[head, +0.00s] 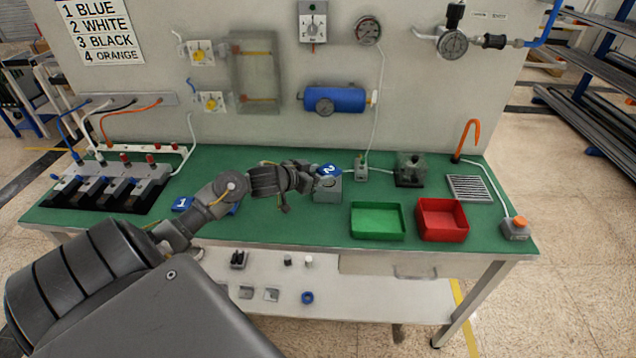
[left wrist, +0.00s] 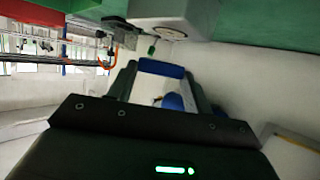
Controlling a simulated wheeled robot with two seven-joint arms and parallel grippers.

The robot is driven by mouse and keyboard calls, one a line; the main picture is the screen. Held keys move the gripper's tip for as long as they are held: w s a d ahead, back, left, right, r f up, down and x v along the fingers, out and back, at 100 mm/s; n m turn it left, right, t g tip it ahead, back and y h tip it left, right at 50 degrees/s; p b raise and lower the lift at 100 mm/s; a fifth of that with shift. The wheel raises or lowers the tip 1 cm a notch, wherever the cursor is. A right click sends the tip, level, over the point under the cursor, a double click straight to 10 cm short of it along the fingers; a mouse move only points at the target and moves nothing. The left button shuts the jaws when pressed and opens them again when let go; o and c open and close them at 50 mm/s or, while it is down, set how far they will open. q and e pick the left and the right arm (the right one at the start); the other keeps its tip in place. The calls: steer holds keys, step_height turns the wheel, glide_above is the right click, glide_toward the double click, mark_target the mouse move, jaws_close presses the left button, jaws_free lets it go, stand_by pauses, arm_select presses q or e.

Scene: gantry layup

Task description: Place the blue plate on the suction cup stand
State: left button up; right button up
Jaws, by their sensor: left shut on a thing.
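My left gripper (head: 312,181) reaches over the middle of the bench, close beside a small grey block (head: 329,191) with a round top, which looks like the suction cup stand. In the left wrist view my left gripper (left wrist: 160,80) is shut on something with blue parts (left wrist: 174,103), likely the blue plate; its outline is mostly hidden. The grey block (left wrist: 165,12) shows just beyond the fingers there. I cannot tell whether the held thing touches it. My right gripper is not in view.
A blue tag marked 2 (head: 328,169) is behind the block; a blue tag marked 1 (head: 182,204) lies left. A green tray (head: 378,235), red tray (head: 442,235) and dark fixture (head: 410,181) stand right. A black-and-grey valve rack (head: 110,192) is at left.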

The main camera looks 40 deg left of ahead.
arm_select(q)
steer(key=shift+a+f, duration=0.25)
steer(key=shift+f, duration=0.1)
step_height(320, 180, down, 2)
steer(key=shift+w+f+p, duration=0.1)
steer(key=shift+p, duration=0.25)
steer(key=shift+f, duration=0.35)
steer(key=shift+f, duration=0.1)
steer(key=o, duration=1)
steer(key=shift+c, duration=0.2)
